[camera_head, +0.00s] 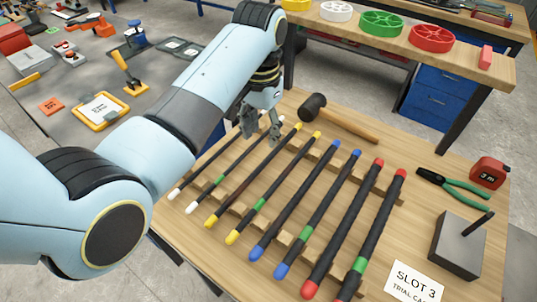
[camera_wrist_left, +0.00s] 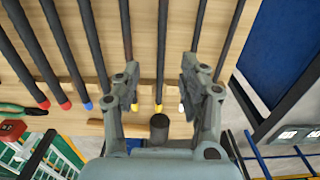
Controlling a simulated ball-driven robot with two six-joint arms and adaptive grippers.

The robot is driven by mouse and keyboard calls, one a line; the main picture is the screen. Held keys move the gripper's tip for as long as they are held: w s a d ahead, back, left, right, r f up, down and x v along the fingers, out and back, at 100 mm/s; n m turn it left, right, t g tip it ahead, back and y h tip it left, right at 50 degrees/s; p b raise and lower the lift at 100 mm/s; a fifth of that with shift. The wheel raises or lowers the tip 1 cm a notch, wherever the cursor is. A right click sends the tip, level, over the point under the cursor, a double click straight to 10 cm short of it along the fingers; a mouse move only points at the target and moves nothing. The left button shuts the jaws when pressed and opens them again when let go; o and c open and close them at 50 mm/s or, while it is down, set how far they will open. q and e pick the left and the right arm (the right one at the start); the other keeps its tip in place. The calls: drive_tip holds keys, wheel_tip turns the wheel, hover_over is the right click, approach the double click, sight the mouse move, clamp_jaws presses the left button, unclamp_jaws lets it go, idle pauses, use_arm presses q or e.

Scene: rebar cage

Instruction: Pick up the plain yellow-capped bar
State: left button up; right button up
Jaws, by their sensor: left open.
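The plain yellow-capped bar (camera_head: 248,182) is a dark rod with yellow ends, lying third from the left in the row. Beside it on the right is another yellow-capped bar (camera_head: 270,190) with a green band. My left gripper (camera_head: 262,134) is open above the far part of the row, near the white-capped and yellow-capped bars. In the left wrist view, the plain yellow-capped bar (camera_wrist_left: 162,50) runs between the spread fingers of the gripper (camera_wrist_left: 160,76), which appear apart from it. My right gripper is not in view.
White-capped bars (camera_head: 205,203) lie to the left, blue-capped bars (camera_head: 290,212) and red-capped bars (camera_head: 343,227) to the right, on notched wooden supports. A hammer (camera_head: 345,124) lies past the far ends. Pliers (camera_head: 455,188), a tape measure (camera_head: 489,172) and a grey block (camera_head: 455,247) are at right.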

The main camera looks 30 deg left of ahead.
sight(260, 166)
use_arm(q)
drive_tip(key=f, duration=0.4)
drive_tip(key=shift+s, duration=0.2)
drive_tip(key=shift+f, duration=0.4)
drive_tip(key=f, duration=0.5)
drive_tip(key=shift+a, duration=0.25)
drive_tip(key=shift+f, duration=0.25)
drive_tip(key=shift+c, duration=2)
clamp_jaws()
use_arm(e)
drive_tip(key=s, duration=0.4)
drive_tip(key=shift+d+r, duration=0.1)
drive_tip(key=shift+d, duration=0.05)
